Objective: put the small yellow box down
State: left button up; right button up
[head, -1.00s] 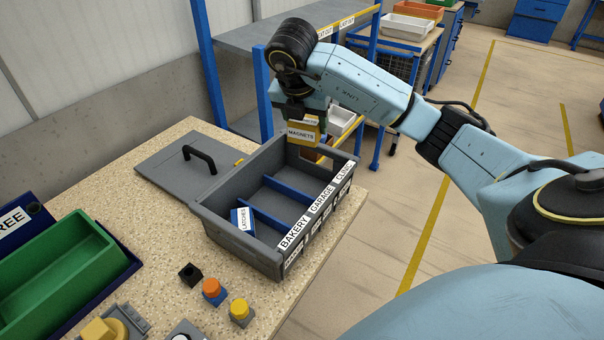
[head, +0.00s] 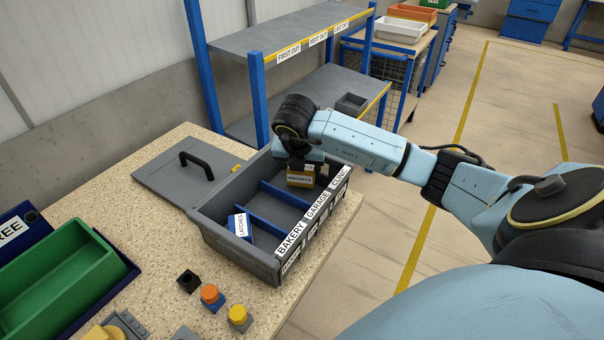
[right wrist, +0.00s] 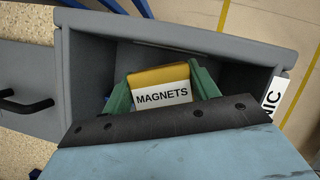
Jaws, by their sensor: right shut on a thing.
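The small yellow box (head: 300,178), labelled MAGNETS, is in my right gripper (head: 299,170). In the right wrist view the box (right wrist: 161,86) sits between the two green fingers, which are shut on it. The gripper points down into the far compartment of the grey divided tray (head: 240,256), at the CLINIC end. Whether the box touches the tray floor I cannot tell. The tray has blue dividers and labels reading BAKERY, GARAGE and CLINIC. My left gripper is not in view.
A blue-and-white LATCHES box (head: 241,226) lies in the near compartment. A grey lid (head: 187,168) with a black handle lies beside the tray. A green bin (head: 60,285) and several buttons stand on the speckled table. A grey shelf rack (head: 290,45) stands behind.

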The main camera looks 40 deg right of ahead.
aim_at(302, 175)
jog(key=shift+f, duration=1.75)
jog(key=shift+f, duration=0.15)
jog(key=o, duration=0.7)
jog(key=shift+r, duration=0.25)
jog(key=v, duration=1.2)
jog(key=shift+p, duration=0.35)
jog(key=shift+f, duration=0.15)
